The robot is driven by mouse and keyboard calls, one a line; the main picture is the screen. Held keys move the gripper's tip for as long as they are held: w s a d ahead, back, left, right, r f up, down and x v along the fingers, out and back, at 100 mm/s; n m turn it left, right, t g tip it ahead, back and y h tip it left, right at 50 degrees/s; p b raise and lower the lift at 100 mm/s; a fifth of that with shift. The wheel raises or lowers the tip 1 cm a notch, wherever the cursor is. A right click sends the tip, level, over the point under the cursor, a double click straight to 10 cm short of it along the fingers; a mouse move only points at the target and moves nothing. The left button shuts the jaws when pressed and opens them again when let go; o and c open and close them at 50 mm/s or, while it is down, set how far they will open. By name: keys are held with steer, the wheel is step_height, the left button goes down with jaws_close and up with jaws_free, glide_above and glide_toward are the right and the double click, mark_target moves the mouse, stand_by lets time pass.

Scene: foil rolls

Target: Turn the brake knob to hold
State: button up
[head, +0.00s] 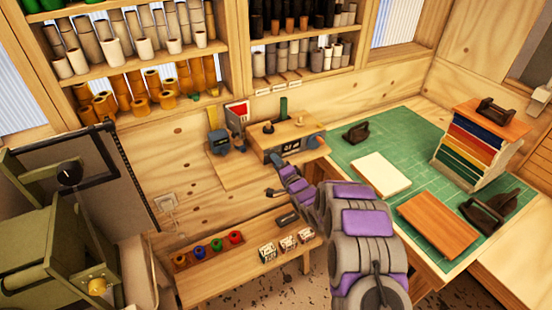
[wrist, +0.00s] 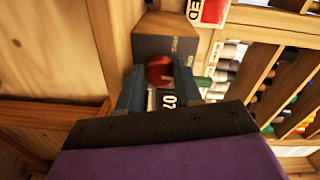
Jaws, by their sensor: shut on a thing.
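The brake knob (wrist: 159,70) is a round red knob on the front face of a grey-fronted box (wrist: 170,47). My gripper (wrist: 159,74) is shut on it, with one blue-grey finger on each side in the wrist view. A black counter plate (wrist: 168,99) with white digits, seen sideways, is just below the knob there. In the head view my arm reaches to the front of the wooden box (head: 292,131) on the wall shelf, and the knob cannot be made out. I cannot read any hold mark.
A red and white sign (head: 237,112) stands behind, left of the box. Below is a low bench (head: 215,285) with coloured rolls and small boxes. A green cutting mat (head: 365,145) lies at right. Green machinery (head: 45,235) stands at left.

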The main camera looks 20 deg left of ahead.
steer(key=shift+d+f+m+p, duration=0.1)
steer(key=shift+f+m+p, duration=0.05)
steer(key=shift+m+p, duration=1.35)
steer(key=shift+d+f+m+p, duration=0.15)
steer(key=shift+m+p, duration=0.9)
steer(key=shift+m, duration=0.85)
steer(key=shift+d+f+m+p, duration=0.1)
steer(key=shift+m+p, duration=1.2)
steer(key=shift+m, duration=0.4)
steer(key=o, duration=1)
steer(key=shift+o, duration=0.2)
steer(key=shift+a, duration=0.1)
steer(key=shift+g, duration=0.3)
